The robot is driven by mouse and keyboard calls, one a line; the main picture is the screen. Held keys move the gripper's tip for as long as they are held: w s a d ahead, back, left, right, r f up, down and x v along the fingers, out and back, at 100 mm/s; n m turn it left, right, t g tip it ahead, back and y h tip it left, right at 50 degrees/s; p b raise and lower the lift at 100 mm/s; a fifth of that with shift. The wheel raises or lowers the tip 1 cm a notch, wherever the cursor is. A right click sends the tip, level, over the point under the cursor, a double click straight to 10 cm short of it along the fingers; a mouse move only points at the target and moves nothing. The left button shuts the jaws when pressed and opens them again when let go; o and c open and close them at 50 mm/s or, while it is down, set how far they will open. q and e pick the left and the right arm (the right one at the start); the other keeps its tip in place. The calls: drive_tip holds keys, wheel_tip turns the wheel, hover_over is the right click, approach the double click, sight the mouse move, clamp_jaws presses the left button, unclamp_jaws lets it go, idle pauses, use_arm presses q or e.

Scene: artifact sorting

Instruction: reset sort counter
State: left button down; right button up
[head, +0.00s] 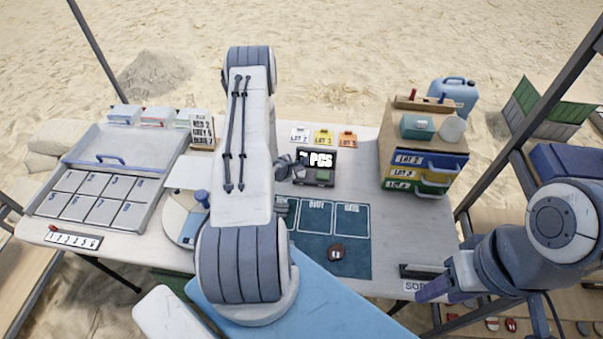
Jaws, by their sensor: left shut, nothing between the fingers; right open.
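The sort counter (318,177) is a small dark box with a lit display that reads "PCS". The character in front of "PCS" is unclear. A small greenish patch shows on its front. My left gripper (297,164) is shut and empty at the left side of the counter, partly behind my own arm. I cannot tell whether it touches the counter. My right gripper (432,291) is open, low on the right near the table's front edge, far from the counter.
A dark mat (308,247) with marked fields bears a small brown-red artifact (336,253). A drawer stack (392,172) stands right of the counter. Lot cards (324,138) lie behind it. A numbered tray (150,160) is at left. My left arm hides the table's middle.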

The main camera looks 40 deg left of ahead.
sight(299, 174)
use_arm(q)
drive_tip(key=shift+f, duration=0.25)
drive_tip(key=shift+f+b, duration=0.5)
drive_tip(key=shift+f, duration=0.05)
idle(0.5)
drive_tip(key=shift+r, duration=0.1)
drive_tip(key=shift+r+p, duration=0.8)
drive_tip(key=shift+r, duration=0.05)
wheel_tip(299, 174, up, 5)
drive_tip(key=p, duration=0.4)
drive_tip(key=shift+r, duration=0.1)
idle(0.8)
